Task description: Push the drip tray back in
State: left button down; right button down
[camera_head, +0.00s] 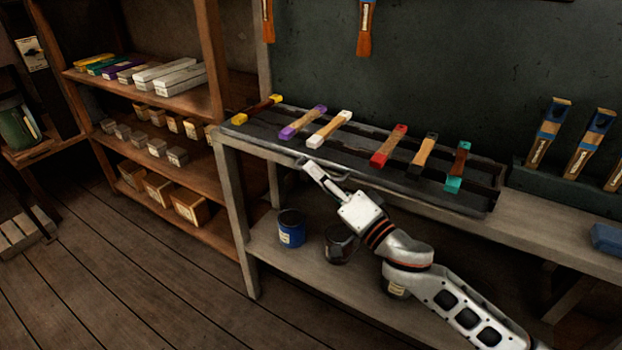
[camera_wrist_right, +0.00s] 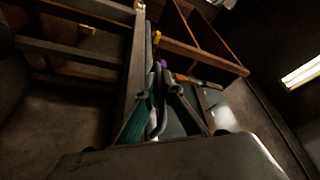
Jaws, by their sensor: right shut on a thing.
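The drip tray (camera_head: 425,192) is a long, dark, shallow tray on top of the wooden bench, with several coloured brushes lying across it. My right gripper (camera_head: 311,168) is at the tray's front edge, left of its middle, below the white-tipped brush (camera_head: 329,129). It is shut on the tray's front edge or a handle there; the fingers hide which. In the right wrist view, my fingers (camera_wrist_right: 163,100) close around a dark, thin part. How far the tray sticks out is hard to tell. My left gripper is not in view.
The bench's lower shelf holds a blue can (camera_head: 291,229) and a dark can (camera_head: 340,244) below my right arm. More brushes stand in a rack (camera_head: 535,180) at the right. Shelves with boxes (camera_head: 172,198) stand at the left. The floor in front is clear.

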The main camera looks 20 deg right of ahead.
jog(key=shift+w+d, duration=0.15)
jog(key=shift+d, duration=0.1)
jog(key=c, duration=2.2)
grip_release()
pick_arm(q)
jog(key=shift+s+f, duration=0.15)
pick_arm(e)
jog(key=shift+s+d+f, duration=0.1)
jog(key=shift+s+f, duration=0.1)
jog(key=shift+s, duration=0.15)
jog(key=shift+v, duration=3.6)
jog(key=shift+r, duration=0.1)
